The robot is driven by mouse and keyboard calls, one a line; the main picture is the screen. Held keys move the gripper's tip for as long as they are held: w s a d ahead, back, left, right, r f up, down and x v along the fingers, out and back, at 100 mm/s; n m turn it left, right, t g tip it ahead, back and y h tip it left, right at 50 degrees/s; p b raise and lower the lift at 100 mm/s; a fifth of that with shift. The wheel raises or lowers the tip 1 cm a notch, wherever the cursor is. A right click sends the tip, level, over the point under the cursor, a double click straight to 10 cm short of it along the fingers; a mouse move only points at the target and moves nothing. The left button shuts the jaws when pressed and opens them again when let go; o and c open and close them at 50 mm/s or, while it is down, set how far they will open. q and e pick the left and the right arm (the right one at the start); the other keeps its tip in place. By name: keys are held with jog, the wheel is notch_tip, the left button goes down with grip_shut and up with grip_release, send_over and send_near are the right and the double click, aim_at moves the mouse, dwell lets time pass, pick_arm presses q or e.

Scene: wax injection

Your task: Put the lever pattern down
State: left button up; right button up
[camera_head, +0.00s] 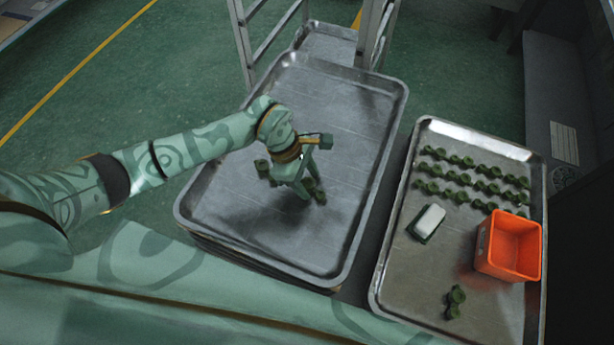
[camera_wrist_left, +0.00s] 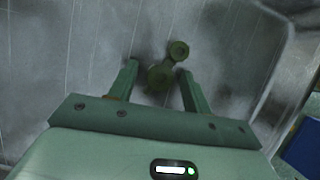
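A dark green lever pattern (camera_head: 319,196) with round ends lies on the bare left metal tray (camera_head: 345,120), partly hidden by my gripper in the head view. My left gripper (camera_head: 303,188) is low over the middle of that tray. In the left wrist view, the lever pattern (camera_wrist_left: 161,76) shows between the spread fingers of my left gripper (camera_wrist_left: 158,80), with a gap visible on each side. Another dark green shape (camera_head: 262,168) shows left of the gripper in the head view; I cannot tell what it is. My right gripper is in neither view.
The right metal tray (camera_head: 400,262) holds rows of green patterns (camera_head: 474,178), a white block on a green base (camera_head: 427,223), an orange bin (camera_head: 509,246) and a loose pattern (camera_head: 454,301). Metal rack posts (camera_head: 372,30) stand behind the left tray, which has raised rims and much bare room.

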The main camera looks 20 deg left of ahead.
pick_arm(q)
jog(key=shift+r, duration=0.3)
jog(key=p+v, duration=0.2)
jog(key=v, duration=0.9)
jog(key=shift+a+r+p, duration=0.15)
jog(key=shift+r+p, duration=0.15)
jog(key=shift+p, duration=0.1)
